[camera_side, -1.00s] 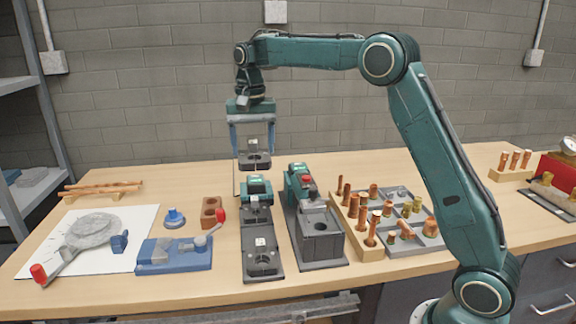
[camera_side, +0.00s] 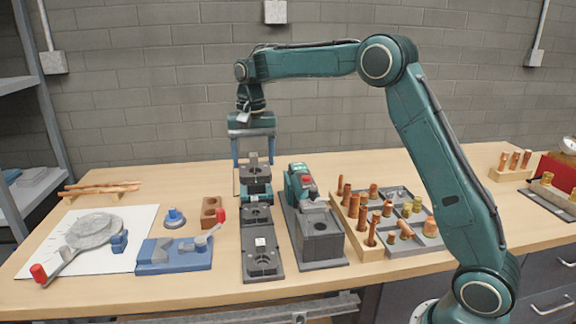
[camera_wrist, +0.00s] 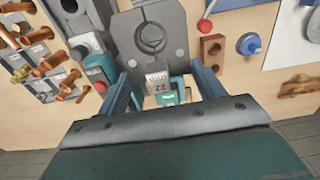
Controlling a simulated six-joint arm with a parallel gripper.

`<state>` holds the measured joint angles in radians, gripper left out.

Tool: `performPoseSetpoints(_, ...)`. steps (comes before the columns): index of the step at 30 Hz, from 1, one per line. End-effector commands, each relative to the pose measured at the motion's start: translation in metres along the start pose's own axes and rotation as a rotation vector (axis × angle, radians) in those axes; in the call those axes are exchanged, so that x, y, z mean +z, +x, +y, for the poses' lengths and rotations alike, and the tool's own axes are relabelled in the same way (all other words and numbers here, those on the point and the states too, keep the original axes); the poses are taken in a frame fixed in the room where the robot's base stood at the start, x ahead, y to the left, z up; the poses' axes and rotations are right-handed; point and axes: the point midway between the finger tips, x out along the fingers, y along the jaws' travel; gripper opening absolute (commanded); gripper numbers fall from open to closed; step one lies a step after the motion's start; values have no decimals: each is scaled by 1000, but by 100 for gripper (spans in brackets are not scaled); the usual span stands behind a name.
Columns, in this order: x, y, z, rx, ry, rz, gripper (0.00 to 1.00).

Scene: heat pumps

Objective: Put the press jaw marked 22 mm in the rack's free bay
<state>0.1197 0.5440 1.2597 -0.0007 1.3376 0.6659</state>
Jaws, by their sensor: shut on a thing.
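My gripper (camera_side: 254,166) points down and is shut on a dark grey press jaw (camera_side: 257,172), held over the back part of the dark rack (camera_side: 262,231). In the wrist view the press jaw (camera_wrist: 152,38) shows a round bore, and its pale label (camera_wrist: 157,82) seems to read 22, upside down. Both fingers of my gripper (camera_wrist: 162,78) flank the label end. Other grey jaws sit in the middle and front of the rack. The held jaw and gripper partly cover the back of the rack, so I cannot tell whether the jaw touches it.
A green-and-grey press machine (camera_side: 315,235) stands close on the right. A tray of copper fittings (camera_side: 372,240) lies beyond it. A blue clamp fixture (camera_side: 170,254) and a brown block (camera_side: 212,213) stand on the left. Bare table lies behind the rack.

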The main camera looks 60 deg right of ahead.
Motion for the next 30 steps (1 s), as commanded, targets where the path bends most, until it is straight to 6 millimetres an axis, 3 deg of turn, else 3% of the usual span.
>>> performPoseSetpoints(30,0,34,0,0,0,0,28)
